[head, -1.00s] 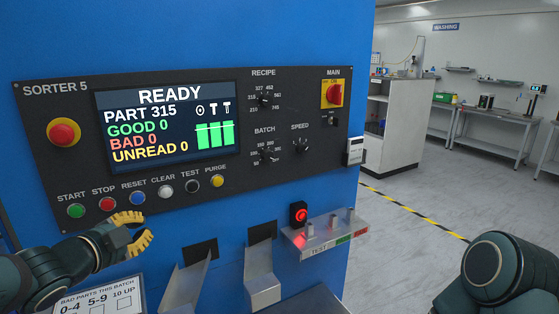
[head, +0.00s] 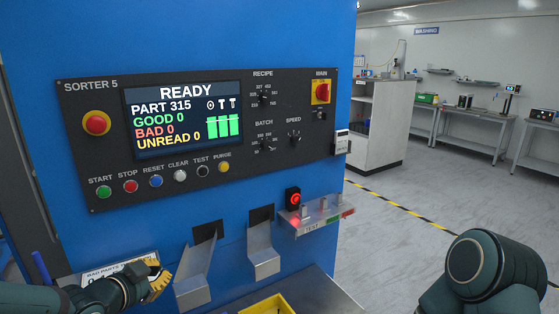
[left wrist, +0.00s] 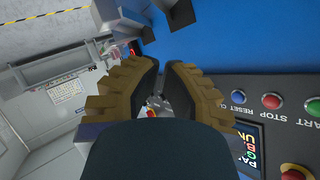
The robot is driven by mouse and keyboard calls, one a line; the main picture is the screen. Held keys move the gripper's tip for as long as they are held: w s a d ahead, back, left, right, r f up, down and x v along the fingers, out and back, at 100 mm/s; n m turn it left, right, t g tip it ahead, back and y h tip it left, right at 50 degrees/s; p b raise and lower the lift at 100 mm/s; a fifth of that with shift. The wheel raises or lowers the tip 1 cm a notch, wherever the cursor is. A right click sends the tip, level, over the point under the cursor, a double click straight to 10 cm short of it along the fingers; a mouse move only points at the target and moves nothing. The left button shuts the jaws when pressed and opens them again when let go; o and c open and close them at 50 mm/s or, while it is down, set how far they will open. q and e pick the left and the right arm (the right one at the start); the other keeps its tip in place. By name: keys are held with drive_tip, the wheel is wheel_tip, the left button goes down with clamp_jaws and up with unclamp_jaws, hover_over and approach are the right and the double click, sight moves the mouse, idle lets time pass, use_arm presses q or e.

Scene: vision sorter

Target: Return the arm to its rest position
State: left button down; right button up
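My left gripper (head: 160,280) is low at the left of the head view, in front of the blue machine (head: 95,235). Its yellow fingers are below the row of buttons and beside the left metal chute (head: 192,285), partly over the white parts label (head: 105,272). In the left wrist view, the two ribbed fingers (left wrist: 161,68) lean towards each other with a narrow gap at the tips and nothing seen held between them. My right gripper is out of view; only a dark link of my right arm shows at the lower right.
The sorter panel (head: 75,120) shows READY on its screen (head: 182,122). A second chute (head: 263,262) and a small shelf with a lit red button (head: 294,199) jut from the machine. A yellow bin (head: 268,305) shows below. Open floor (head: 385,235) lies right.

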use_arm(q)
drive_tip(key=s+d+f+n+g, duration=0.3)
drive_tip(key=d+f, duration=0.2)
drive_tip(key=f, duration=0.4)
drive_tip(key=s+d+f+n+g, duration=0.2)
drive_tip(key=d+f+n, duration=0.15)
drive_tip(key=f, duration=0.65)
drive_tip(key=s+d+f+n+g, duration=0.2)
drive_tip(key=s+d+f+g, duration=0.1)
drive_tip(key=s+f, duration=0.3)
drive_tip(key=s+d+f+n+g, duration=0.2)
drive_tip(key=s+d+f+g, duration=0.1)
drive_tip(key=s+d+f, duration=0.2)
wheel_tip(320, 180, down, 2)
drive_tip(key=s, duration=0.2)
drive_tip(key=shift+s, duration=0.4)
drive_tip(key=shift+n, duration=0.25)
